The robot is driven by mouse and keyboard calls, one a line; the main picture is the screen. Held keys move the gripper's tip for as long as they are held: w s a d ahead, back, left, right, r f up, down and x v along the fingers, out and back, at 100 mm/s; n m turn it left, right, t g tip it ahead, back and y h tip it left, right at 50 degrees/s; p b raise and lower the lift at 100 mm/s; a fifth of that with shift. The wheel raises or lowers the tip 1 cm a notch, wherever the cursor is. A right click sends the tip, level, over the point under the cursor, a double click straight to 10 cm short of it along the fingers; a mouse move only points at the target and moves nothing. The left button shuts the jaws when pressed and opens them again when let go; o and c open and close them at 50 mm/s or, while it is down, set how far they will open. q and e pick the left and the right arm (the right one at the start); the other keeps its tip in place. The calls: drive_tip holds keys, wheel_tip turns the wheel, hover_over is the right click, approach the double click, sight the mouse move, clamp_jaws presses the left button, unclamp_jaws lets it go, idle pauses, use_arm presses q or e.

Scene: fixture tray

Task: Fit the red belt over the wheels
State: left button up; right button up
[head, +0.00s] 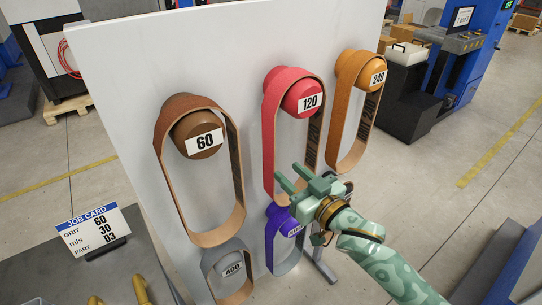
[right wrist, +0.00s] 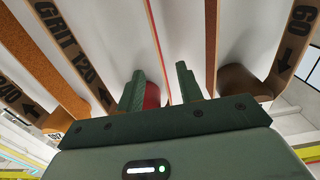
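The red belt (head: 269,150) hangs as a long loop from a red round peg labelled 120 (head: 302,98) on the white board. Its inner face is brown with printed lettering. My right gripper (head: 290,182) is in front of the lower part of this loop. In the right wrist view its two fingers (right wrist: 161,90) are apart, with a thin red belt edge (right wrist: 156,40) showing between them. The red peg (right wrist: 152,96) shows behind the left finger. I cannot tell whether the fingers touch the belt. No belt-driving wheels are clearly visible. My left gripper is not in view.
Other belts hang close by on the white board (head: 130,75): brown 60 (head: 236,165), orange 240 (head: 337,125), purple (head: 270,240) and grey 400 (head: 212,270). A job card (head: 92,232) reads grit 60, 30 m/s, part D3. Yellow parts (head: 140,290) stand at lower left.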

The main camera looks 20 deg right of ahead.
sight(270, 152)
drive_tip(key=b+x, duration=0.1)
drive_tip(key=x, duration=0.6)
drive_tip(key=shift+w+a+b, duration=0.1)
drive_tip(key=shift+w+b, duration=0.25)
drive_tip(key=shift+w, duration=0.05)
drive_tip(key=shift+w+a+f, duration=0.15)
drive_tip(key=shift+w, duration=0.3)
clamp_jaws()
idle(0.8)
drive_tip(key=shift+r+p, duration=0.5)
drive_tip(key=shift+p, duration=0.35)
